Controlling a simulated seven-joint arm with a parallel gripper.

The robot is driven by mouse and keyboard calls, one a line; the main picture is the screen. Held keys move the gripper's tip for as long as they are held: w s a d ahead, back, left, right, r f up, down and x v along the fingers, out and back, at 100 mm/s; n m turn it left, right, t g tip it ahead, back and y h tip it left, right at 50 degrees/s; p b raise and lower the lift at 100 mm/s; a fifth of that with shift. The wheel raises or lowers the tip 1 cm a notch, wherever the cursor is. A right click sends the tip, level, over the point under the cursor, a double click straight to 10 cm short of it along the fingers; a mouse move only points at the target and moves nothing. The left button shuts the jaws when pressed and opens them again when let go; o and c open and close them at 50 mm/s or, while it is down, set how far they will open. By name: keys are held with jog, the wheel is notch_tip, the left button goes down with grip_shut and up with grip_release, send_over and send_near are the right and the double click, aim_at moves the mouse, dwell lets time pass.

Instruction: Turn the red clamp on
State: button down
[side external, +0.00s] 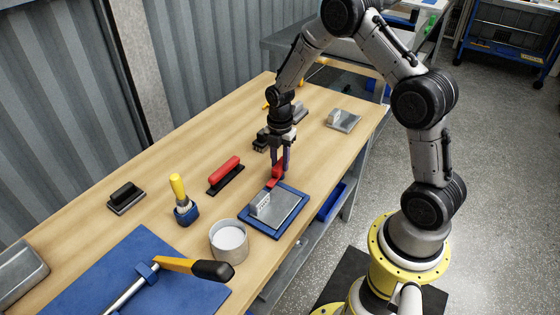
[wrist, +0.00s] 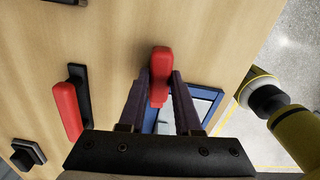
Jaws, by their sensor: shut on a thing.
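The red clamp (side external: 276,171) stands at the far edge of a blue-framed grey plate (side external: 262,224), its red lever raised. My gripper (side external: 281,168) comes down from above and is shut on the lever. In the wrist view the red lever (wrist: 160,65) sits between the two dark fingers, its rounded end sticking out past the fingertips. Part of the lever and the clamp's base are hidden by the fingers and the gripper body. The blue-framed plate shows behind the fingers in the wrist view (wrist: 198,104).
A red-handled black tool (side external: 225,170) lies to the left. A yellow-handled brush (side external: 182,200), a white-topped pot (side external: 229,240) and a black-handled block (side external: 126,197) stand nearby. A yellow-and-black-handled tool (side external: 190,267) lies over a blue mat (side external: 90,285). Bare wood lies between several items.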

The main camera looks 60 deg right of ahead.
aim_at(280, 163)
jog(key=shift+r+n, duration=0.1)
jog(key=shift+n, duration=1.2)
jog(key=c, duration=0.6)
grip_release()
notch_tip(280, 163, up, 14)
